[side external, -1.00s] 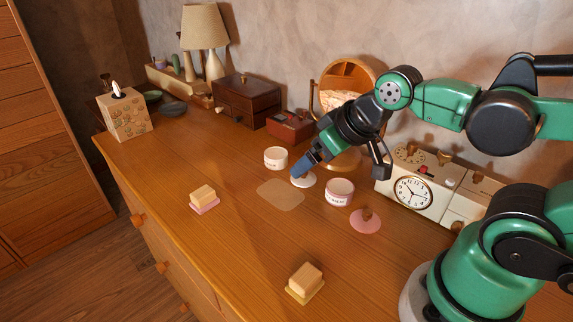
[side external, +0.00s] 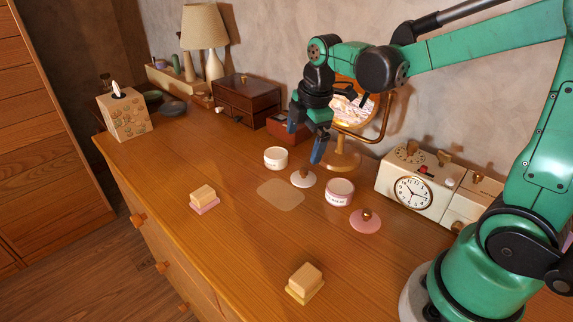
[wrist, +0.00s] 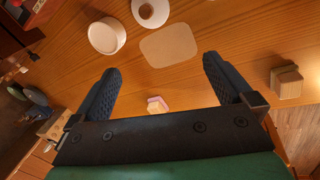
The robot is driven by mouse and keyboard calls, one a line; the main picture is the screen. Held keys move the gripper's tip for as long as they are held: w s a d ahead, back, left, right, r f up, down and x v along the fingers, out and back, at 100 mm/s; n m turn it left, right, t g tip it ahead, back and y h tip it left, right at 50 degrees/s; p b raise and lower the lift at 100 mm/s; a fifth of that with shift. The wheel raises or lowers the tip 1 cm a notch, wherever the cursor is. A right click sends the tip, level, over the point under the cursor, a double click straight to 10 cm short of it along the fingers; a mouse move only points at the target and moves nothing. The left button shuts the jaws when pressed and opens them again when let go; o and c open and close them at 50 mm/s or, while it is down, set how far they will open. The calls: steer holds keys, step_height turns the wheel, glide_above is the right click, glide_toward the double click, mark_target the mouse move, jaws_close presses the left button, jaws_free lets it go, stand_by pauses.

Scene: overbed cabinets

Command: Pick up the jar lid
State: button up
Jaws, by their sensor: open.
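A white jar lid (side external: 303,179) with a brown knob lies on the dresser top, and also shows at the top of the wrist view (wrist: 150,12). A pink jar lid (side external: 365,222) with a brown knob lies farther right. An open white jar (side external: 276,160) stands left of the white lid and shows in the wrist view (wrist: 106,37). An open pink jar (side external: 340,194) stands between the two lids. My gripper (side external: 306,137) is open and empty in the air above the white lid. Its spread fingers show in the wrist view (wrist: 160,68).
A thin tan mat (side external: 281,195) lies in front of the white lid. Two soap-like blocks on small bases stand at front left (side external: 204,198) and front middle (side external: 304,284). A round mirror (side external: 345,150) and a clock unit (side external: 412,193) stand behind. The dresser's front left is mostly clear.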

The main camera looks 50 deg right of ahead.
mark_target(304, 169)
steer(key=w+d+f+n+g, duration=0.1)
steer(key=f+n, duration=0.1)
steer(key=w+d+f+n, duration=0.1)
steer(key=f+n, duration=0.1)
steer(key=n, duration=0.1)
steer(key=w+d+f+n+g, duration=0.1)
steer(key=d+f+n, duration=0.1)
steer(key=n, duration=0.1)
steer(key=shift+g, duration=0.3)
steer(key=shift+n, duration=0.3)
steer(key=shift+f, duration=2.75)
steer(key=c, duration=1.1)
steer(key=shift+r, duration=0.1)
